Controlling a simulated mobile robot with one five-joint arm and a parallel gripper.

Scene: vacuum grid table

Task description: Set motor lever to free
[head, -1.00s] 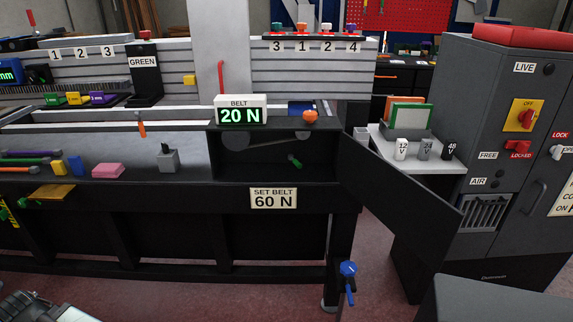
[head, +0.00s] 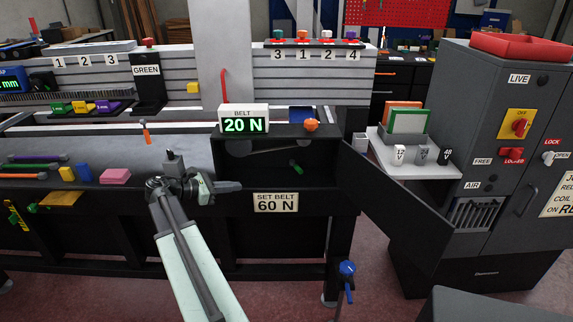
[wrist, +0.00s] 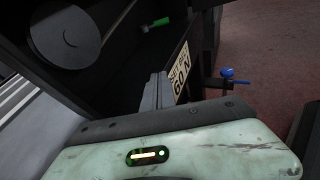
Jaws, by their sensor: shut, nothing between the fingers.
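A short green-handled lever (head: 297,167) sits inside the open dark belt housing, under the belt; it shows at the top of the wrist view (wrist: 155,24). Which control is the motor lever is not labelled there. A red handle (head: 513,153) on the grey cabinet lies between the FREE label (head: 482,161) and the LOCKED label, nearer LOCKED. My gripper (head: 238,187) is shut and empty, pointing right in front of the housing's lower left, left of and below the green lever and apart from it. In the wrist view its fingers (wrist: 162,82) stand beside the SET BELT plate.
The open dark door (head: 400,205) juts toward the cabinet (head: 495,110). The BELT readout (head: 244,120) shows 20 N; the plate (head: 276,202) reads SET BELT 60 N. A blue clamp handle (head: 347,270) hangs by the table leg. Pink (head: 115,176) and yellow blocks lie at left.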

